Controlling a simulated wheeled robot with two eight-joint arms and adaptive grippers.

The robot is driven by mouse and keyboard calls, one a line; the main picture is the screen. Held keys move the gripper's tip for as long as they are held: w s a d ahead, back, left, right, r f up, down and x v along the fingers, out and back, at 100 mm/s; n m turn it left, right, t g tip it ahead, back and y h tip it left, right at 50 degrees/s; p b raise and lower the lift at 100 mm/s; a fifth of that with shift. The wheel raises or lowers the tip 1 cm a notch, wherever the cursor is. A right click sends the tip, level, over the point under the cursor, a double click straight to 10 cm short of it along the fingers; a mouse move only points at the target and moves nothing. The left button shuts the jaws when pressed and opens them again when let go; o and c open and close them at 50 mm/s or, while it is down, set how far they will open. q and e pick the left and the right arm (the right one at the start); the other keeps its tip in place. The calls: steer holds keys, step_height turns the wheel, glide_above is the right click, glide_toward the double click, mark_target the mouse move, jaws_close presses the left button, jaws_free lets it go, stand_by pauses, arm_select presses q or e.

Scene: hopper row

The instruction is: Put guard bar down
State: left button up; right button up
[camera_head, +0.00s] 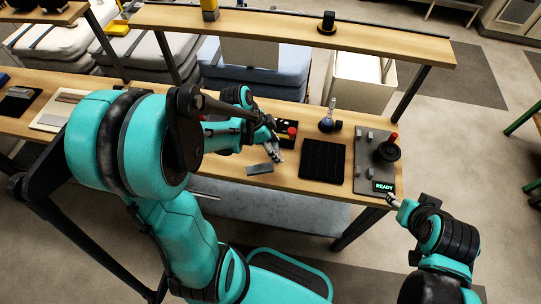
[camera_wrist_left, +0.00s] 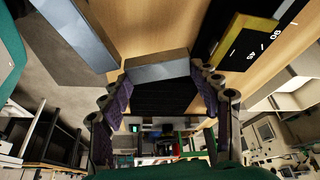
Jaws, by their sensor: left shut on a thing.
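The guard bar looks like a short grey bar (camera_head: 259,169) near the front edge of the wooden bench. In the left wrist view the bar (camera_wrist_left: 157,72) spans the gap between my fingers. My left gripper (camera_head: 276,153) is shut on it, fingers pointing down toward the bench. The left gripper (camera_wrist_left: 158,88) also shows in the wrist view. I cannot tell whether the bar touches the bench top. My right gripper (camera_head: 393,201) is at the bench's front right corner, small in view; its finger state is unclear.
A black ribbed mat (camera_head: 323,160) lies right of the bar. A grey plate (camera_head: 371,172) with a red-topped lever and READY display is beyond it. A black-and-yellow panel (camera_head: 287,131) with a red knob sits behind the left gripper. A small flask (camera_head: 330,120) stands behind the mat.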

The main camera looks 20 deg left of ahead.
mark_target(270, 158)
arm_select(q)
steer(key=shift+w+a+f+b, duration=0.15)
steer(key=shift+w+a+f, duration=0.1)
steer(key=shift+a+f, duration=0.25)
steer(key=shift+w+a+f+b, duration=0.2)
steer(key=shift+a+f, duration=0.1)
steer(key=shift+a, duration=0.35)
step_height(270, 158, down, 4)
steer(key=shift+r+b, duration=0.25)
steer(key=shift+b, duration=0.55)
steer(key=shift+f, duration=0.25)
steer(key=shift+r, duration=0.1)
steer(key=o, duration=1.5)
steer(key=shift+c, duration=0.2)
